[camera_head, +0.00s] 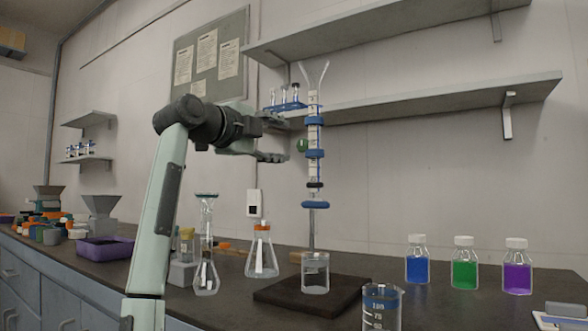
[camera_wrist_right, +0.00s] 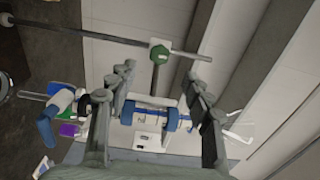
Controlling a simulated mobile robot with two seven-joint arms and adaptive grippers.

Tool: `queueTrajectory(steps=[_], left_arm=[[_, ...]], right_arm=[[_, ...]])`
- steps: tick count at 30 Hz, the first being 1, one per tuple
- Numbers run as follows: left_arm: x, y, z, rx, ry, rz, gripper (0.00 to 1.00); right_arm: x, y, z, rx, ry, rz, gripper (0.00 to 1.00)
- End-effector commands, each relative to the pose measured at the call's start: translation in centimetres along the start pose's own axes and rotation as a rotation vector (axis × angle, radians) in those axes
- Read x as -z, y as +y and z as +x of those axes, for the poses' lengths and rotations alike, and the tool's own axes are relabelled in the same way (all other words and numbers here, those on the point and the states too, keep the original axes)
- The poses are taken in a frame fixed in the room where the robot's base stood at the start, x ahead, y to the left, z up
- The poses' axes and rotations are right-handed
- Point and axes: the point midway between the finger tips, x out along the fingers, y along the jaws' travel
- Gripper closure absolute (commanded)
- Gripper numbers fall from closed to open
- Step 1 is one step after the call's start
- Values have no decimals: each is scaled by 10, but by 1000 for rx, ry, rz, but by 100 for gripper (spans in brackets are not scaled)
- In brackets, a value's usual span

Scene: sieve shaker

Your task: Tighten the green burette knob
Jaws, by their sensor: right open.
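The green burette knob (camera_head: 302,145) sits on the left side of the upright burette (camera_head: 314,108), between its blue clamps. My right gripper (camera_head: 287,140) is open and empty, pointing right, with its fingers above and below the knob's level. The knob is just beyond the fingertips and appears apart from them. In the right wrist view the green knob (camera_wrist_right: 160,53) shows on a metal rod, ahead of the gap between the open fingers (camera_wrist_right: 160,85). My left gripper is not in view.
A test-tube rack (camera_head: 285,106) stands close behind the gripper, by the long wall shelf (camera_head: 430,107). A beaker (camera_head: 315,273) sits on the dark stand base (camera_head: 275,293) below. Flasks (camera_head: 206,265) and coloured bottles (camera_head: 464,268) stand on the bench. Air left of the burette is occupied by my arm.

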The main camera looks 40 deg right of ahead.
Motion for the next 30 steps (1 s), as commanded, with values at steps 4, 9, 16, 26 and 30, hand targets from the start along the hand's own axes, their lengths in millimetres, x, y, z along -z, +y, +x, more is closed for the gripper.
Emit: queueTrajectory(steps=[4, 9, 16, 26, 30], left_arm=[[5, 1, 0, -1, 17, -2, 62], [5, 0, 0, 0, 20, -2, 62], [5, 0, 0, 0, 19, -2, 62], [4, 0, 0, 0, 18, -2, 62], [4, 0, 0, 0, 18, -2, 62]], right_arm=[[0, 0, 10, -20, -9, 2, 50], [1, 0, 38, -20, -7, 2, 50], [0, 0, 68, -18, -7, 4, 50], [0, 1, 77, -17, -9, 5, 50], [0, 1, 76, -17, -9, 4, 59]])
